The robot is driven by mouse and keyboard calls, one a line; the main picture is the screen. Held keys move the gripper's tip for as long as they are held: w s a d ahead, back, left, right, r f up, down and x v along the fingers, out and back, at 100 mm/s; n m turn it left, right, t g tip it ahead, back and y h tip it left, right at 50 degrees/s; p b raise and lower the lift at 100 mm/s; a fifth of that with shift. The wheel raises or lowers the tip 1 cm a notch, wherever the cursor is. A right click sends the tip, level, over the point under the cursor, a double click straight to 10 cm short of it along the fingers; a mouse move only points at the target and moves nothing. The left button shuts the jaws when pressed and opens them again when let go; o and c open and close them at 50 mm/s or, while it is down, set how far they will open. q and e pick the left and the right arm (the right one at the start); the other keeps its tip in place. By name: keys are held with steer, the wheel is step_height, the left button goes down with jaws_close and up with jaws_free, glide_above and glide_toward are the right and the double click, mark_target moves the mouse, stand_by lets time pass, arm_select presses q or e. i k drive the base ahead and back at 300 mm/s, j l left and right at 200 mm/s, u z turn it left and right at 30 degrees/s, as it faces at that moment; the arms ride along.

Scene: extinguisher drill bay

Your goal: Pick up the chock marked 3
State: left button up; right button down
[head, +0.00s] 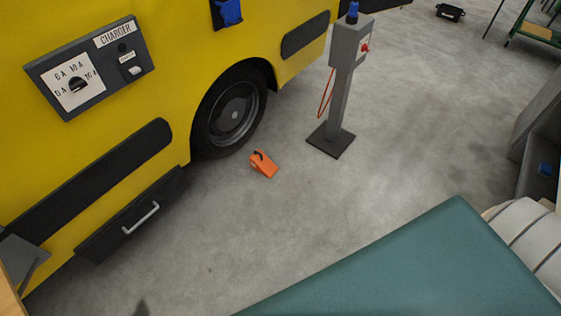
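An orange wedge-shaped chock (264,166) with a dark handle on top lies on the concrete floor. It is just to the right of the yellow vehicle's dark wheel (232,112), with a small gap of floor between them. No number can be read on it from here. It is the only chock I can make out. Neither of my grippers can be made out in the head view.
A grey post (342,95) with a control box stands on a dark base plate beyond the chock. The yellow vehicle (185,60) has a charger panel (90,68) and a drawer with a handle (130,215). A green surface (420,265) fills the bottom right. Open floor lies between.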

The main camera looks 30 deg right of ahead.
mark_target(258, 160)
steer(key=i+z, duration=0.2)
steer(key=z, duration=0.2)
steer(key=i+z, duration=0.35)
steer(key=i+j+z, duration=0.1)
steer(key=z, duration=0.3)
